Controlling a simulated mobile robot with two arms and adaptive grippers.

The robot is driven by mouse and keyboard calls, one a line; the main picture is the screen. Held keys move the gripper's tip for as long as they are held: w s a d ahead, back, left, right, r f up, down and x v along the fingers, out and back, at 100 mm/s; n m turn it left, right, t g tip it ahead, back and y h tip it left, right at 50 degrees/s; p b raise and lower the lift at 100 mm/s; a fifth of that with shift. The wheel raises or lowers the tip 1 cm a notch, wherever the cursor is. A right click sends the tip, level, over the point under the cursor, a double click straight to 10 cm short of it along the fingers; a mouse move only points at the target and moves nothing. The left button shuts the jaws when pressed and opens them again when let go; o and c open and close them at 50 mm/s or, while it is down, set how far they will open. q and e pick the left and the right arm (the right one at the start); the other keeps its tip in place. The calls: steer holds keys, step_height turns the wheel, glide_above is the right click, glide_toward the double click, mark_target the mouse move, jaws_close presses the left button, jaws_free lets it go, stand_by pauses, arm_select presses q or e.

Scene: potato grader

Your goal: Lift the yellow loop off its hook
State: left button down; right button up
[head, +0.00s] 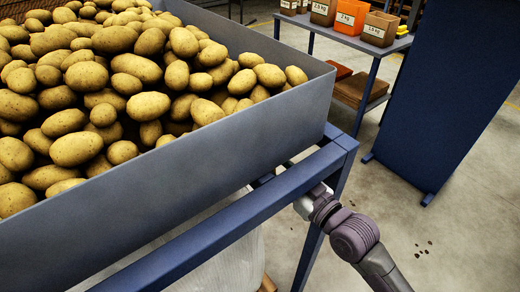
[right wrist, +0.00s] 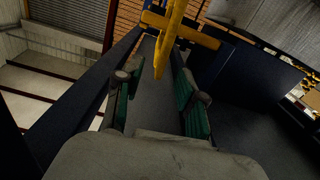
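In the right wrist view, a yellow piece (right wrist: 166,42), which looks like the loop, reaches down to a narrow end between the fingers of my right gripper (right wrist: 157,80). A yellow crossbar (right wrist: 200,36) runs across it. The gripper is open, with a green-padded finger on each side and a gap to the yellow piece. I cannot make out the hook. In the head view, my right arm comes in from the lower right to the blue frame, and its fingers are mostly hidden behind the rail. No yellow loop shows there. My left gripper is out of view.
A grey hopper (head: 300,112) full of potatoes (head: 110,85) stands on a blue frame (head: 225,215), close to my right wrist. A blue panel (head: 450,90) and a table (head: 345,43) with labelled bins (head: 351,16) stand at the right.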

steer(key=x, duration=0.7)
steer(key=shift+w+a+p, duration=0.2)
steer(key=shift+w+p, duration=0.1)
steer(key=shift+w, duration=0.05)
steer(key=shift+c, duration=0.3)
jaws_close()
